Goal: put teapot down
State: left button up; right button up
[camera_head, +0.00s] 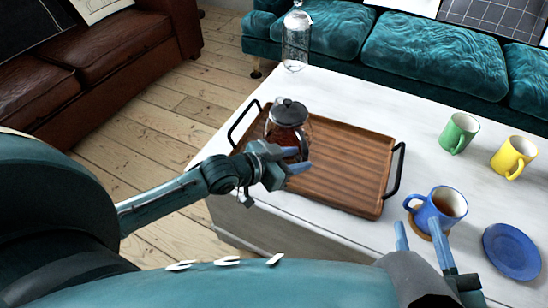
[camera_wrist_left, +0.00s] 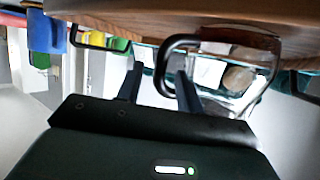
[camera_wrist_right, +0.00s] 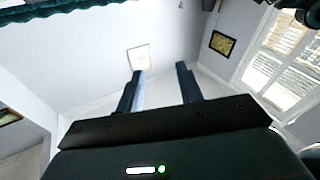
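The glass teapot (camera_head: 287,122) with a black lid and dark tea stands upright at the left end of the wooden tray (camera_head: 345,180). My left gripper (camera_head: 296,161) is at the teapot's near side, its fingers apart. In the left wrist view, where the picture is upside down, the teapot's black handle (camera_wrist_left: 163,67) shows between the spread fingertips (camera_wrist_left: 158,80), close to one finger. The glass body (camera_wrist_left: 238,75) lies beyond it.
The white table (camera_head: 330,90) holds a blue mug of tea (camera_head: 437,208) on a coaster, a blue plate (camera_head: 511,250), green (camera_head: 459,133) and yellow (camera_head: 513,156) mugs, and a glass bottle (camera_head: 296,40). The tray's middle and right are clear. Sofas stand behind and left.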

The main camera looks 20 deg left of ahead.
pick_arm(q)
jog(key=p+v, duration=0.2)
jog(key=v, duration=0.6)
jog(key=shift+s+r, duration=0.15)
jog(key=shift+s, duration=0.05)
pick_arm(e)
jog(key=shift+d+f+m+g+h, duration=0.3)
jog(key=shift+d+m+g+h, duration=0.2)
jog(key=shift+d+h, duration=0.15)
pick_arm(q)
jog(key=shift+a, duration=0.15)
